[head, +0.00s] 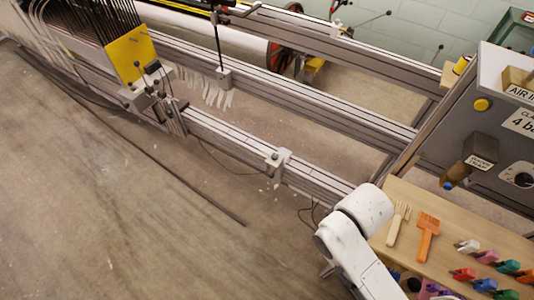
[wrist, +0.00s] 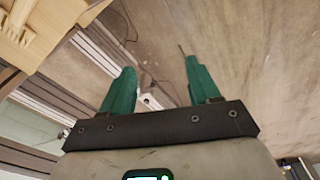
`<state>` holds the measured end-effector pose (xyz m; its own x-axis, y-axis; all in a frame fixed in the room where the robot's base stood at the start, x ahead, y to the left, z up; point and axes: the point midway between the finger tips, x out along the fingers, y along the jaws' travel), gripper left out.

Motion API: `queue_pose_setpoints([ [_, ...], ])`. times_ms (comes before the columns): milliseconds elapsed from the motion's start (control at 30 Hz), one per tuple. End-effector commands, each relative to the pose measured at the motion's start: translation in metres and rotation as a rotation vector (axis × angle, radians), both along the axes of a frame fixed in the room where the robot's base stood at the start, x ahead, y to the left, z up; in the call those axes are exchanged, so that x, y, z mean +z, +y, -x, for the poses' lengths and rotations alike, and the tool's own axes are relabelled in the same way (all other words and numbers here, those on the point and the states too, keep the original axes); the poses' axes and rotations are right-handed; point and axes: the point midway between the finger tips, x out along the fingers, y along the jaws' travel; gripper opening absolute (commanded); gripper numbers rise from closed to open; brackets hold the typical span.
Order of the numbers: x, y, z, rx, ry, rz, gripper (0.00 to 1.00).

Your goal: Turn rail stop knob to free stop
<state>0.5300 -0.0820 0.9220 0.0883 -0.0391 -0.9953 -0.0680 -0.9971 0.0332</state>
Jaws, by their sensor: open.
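A small grey rail stop (head: 278,162) sits on the front aluminium rail (head: 235,138) near the middle of the head view. A small dark knob shows on it, but its setting is too small to tell. My gripper (wrist: 160,68) has two green fingers spread wide apart with nothing between them. In the wrist view, a small pale block (wrist: 149,102) on the rail shows beyond the gap between the fingers; I cannot tell whether it is the stop. In the head view my white arm is at lower right, and the gripper is hidden.
A wooden bench (head: 404,258) at right holds an orange brush (head: 428,236), a pale comb (head: 398,222) and several coloured clips. A grey control panel (head: 490,110) stands above it. A yellow plate (head: 130,53) is at upper left. The floor in front is mostly clear, with thin cables.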

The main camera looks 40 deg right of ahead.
Motion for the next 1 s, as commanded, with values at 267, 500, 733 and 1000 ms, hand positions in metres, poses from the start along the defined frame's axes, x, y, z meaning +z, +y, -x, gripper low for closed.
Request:
queue_pose_setpoints([
  [267,-0.029,0.010,-0.024,-0.023,-0.076,-0.073,0.61],
  [500,-0.059,0.025,-0.056,-0.063,-0.176,-0.174,0.61],
  [733,-0.101,0.046,-0.105,-0.146,-0.328,-0.350,0.61],
  [1000,-0.151,0.073,-0.195,-0.382,-0.595,-0.735,0.61],
])
